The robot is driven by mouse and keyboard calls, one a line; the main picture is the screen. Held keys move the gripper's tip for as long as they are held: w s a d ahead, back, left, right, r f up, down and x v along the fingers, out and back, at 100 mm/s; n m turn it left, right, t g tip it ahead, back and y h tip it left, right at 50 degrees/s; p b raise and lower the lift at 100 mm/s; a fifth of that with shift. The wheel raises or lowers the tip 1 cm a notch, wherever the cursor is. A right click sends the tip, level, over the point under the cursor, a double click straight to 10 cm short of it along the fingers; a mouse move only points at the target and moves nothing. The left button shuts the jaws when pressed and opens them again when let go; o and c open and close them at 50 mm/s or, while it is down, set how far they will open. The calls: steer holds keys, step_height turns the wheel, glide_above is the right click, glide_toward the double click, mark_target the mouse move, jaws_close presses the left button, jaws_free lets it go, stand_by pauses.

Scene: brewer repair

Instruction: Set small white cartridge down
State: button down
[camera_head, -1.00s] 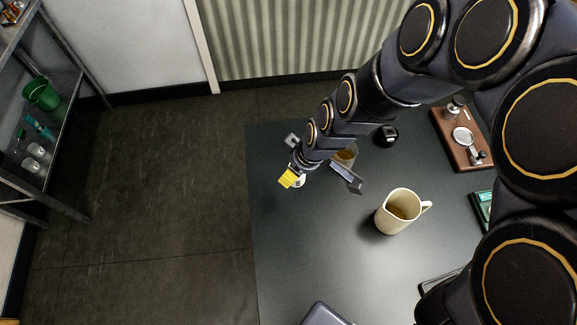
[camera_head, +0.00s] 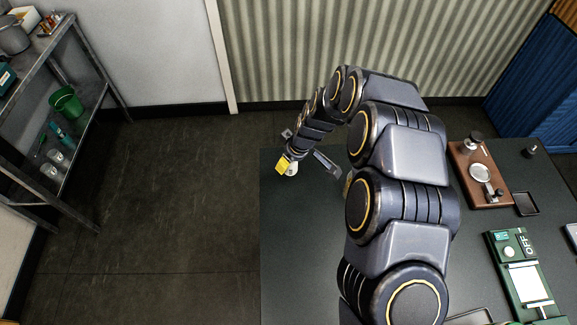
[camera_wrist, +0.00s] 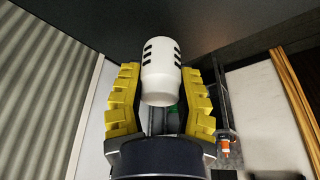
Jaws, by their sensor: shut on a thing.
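The small white cartridge (camera_wrist: 160,80) is a white cylinder with rows of dark slots. In the wrist view it sits between the two yellow ridged fingers of my gripper (camera_wrist: 157,96), which is shut on it. In the head view my gripper (camera_head: 284,165) is over the dark table's (camera_head: 300,240) far left corner, close to the left edge. A small white part of the cartridge (camera_head: 292,170) shows beside the yellow fingers. I cannot tell from these views how high it is above the tabletop.
A wooden board with metal parts (camera_head: 481,178) and a green scale-like device (camera_head: 520,275) are on the table's right side. My arm hides the table's middle. A metal shelf (camera_head: 85,100) with a green bucket (camera_head: 66,102) stands at far left. Open floor lies left of the table.

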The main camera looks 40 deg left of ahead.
mark_target(289, 168)
steer(key=shift+w+a+f, duration=0.15)
steer(key=shift+f, duration=0.3)
steer(key=shift+w+a+f, duration=0.1)
steer(key=shift+f, duration=1.4)
steer(key=shift+f, duration=0.15)
steer(key=c, duration=0.8)
jaws_free()
steer(key=v, duration=1.2)
